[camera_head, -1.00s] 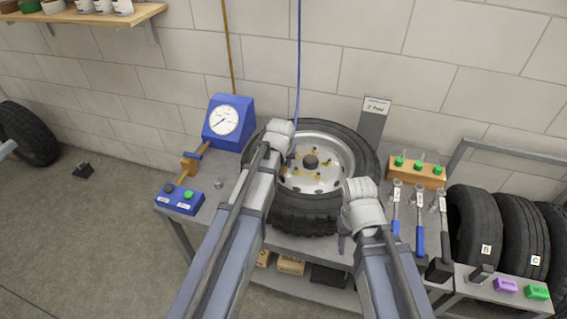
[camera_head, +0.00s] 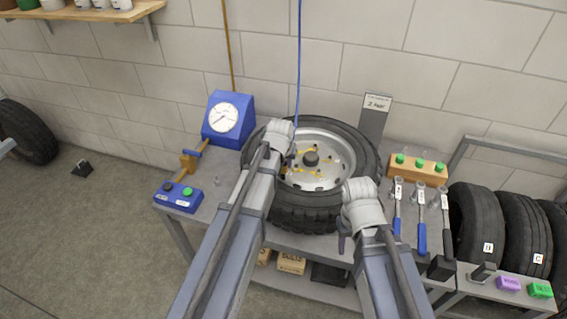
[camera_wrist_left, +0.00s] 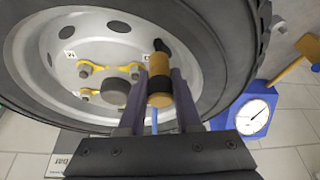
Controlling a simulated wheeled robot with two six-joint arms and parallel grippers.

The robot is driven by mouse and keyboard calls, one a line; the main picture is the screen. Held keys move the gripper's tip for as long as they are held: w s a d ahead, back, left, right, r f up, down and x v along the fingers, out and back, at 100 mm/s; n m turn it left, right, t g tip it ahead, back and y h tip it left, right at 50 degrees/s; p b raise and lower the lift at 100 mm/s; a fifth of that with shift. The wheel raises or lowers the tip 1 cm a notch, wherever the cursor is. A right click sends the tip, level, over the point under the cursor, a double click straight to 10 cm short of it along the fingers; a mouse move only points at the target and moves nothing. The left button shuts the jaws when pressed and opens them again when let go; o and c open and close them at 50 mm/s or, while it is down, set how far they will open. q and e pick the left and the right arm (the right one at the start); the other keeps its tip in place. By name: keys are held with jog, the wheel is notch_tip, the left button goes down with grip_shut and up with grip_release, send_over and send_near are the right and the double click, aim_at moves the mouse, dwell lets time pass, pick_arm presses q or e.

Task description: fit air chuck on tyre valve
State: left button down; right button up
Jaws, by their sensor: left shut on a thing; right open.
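The tyre (camera_head: 300,218) lies on the bench with its grey wheel rim facing up; it fills much of the left wrist view (camera_wrist_left: 222,75). My left gripper (camera_wrist_left: 158,98) is shut on the air chuck (camera_wrist_left: 160,88), a yellow-orange and black cylinder, over the rim. In the head view my left gripper (camera_head: 289,160) is at the rim's left side, and the blue hose (camera_head: 298,70) comes down to it. The tyre valve is not clearly seen; I cannot tell whether the chuck touches it. My right gripper (camera_head: 344,240) is open and empty in front of the tyre's right side.
A blue gauge (camera_head: 223,118) and a blue button box (camera_head: 178,196) stand left of the tyre. A sign post (camera_head: 372,125) stands behind.

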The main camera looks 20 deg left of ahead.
pick_arm(q)
jog(key=shift+f+b, duration=0.7)
jog(key=shift+f, duration=0.1)
jog(key=c, duration=0.5)
grip_release()
jog(key=shift+o, duration=0.3)
jog(key=o, duration=0.4)
